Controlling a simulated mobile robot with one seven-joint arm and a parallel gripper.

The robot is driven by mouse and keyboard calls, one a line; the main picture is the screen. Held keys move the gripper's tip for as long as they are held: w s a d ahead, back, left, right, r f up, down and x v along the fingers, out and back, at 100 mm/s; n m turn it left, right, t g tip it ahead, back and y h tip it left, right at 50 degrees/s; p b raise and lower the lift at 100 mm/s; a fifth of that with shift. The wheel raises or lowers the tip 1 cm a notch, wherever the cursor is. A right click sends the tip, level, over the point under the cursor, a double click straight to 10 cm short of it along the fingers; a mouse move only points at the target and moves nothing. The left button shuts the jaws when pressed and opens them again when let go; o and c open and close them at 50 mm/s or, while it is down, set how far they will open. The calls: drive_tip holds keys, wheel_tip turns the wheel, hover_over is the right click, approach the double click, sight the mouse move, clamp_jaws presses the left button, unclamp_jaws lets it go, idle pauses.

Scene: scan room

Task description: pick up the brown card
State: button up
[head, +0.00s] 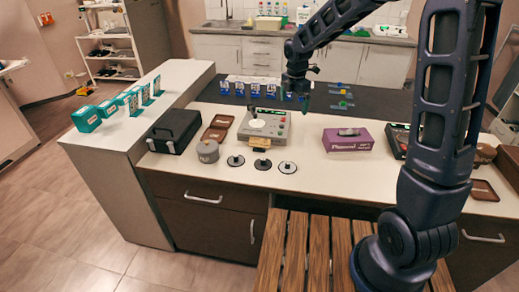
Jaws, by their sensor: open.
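Several flat brown pieces could be the brown card, and I cannot tell which one it is. Two brown card-like pieces (218,127) lie side by side on the white counter, right of the black case. Another flat brown piece (484,190) lies at the right end of the counter. A small tan piece (262,165) sits at the front of the grey device. My gripper (296,97) points down above the back of the counter, near the row of blue-and-white cards. It is open, and no item shows between its fingers. It is apart from all the brown pieces.
On the counter stand a black case (174,131), a grey device (264,126), a round grey tin (208,151), several black discs (288,167) and a purple box (347,140). Teal boxes (86,118) stand on the left counter. A slatted wooden bench (318,254) is in front.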

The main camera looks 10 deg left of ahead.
drive_tip(key=a+f+n+g, duration=0.1)
drive_tip(key=a+f+n, duration=0.7)
drive_tip(key=a+f, duration=0.5)
hover_over(259, 142)
drive_tip(key=f, duration=0.4)
drive_tip(key=shift+s+f, duration=0.1)
drive_tip(key=shift+s, duration=0.2)
drive_tip(key=shift+w+d+f, duration=0.1)
drive_tip(key=shift+w+f, duration=0.05)
drive_tip(key=shift+f, duration=1.35)
drive_tip(key=shift+w+f, duration=0.1)
drive_tip(key=shift+f, duration=1.35)
drive_tip(key=c, duration=0.8)
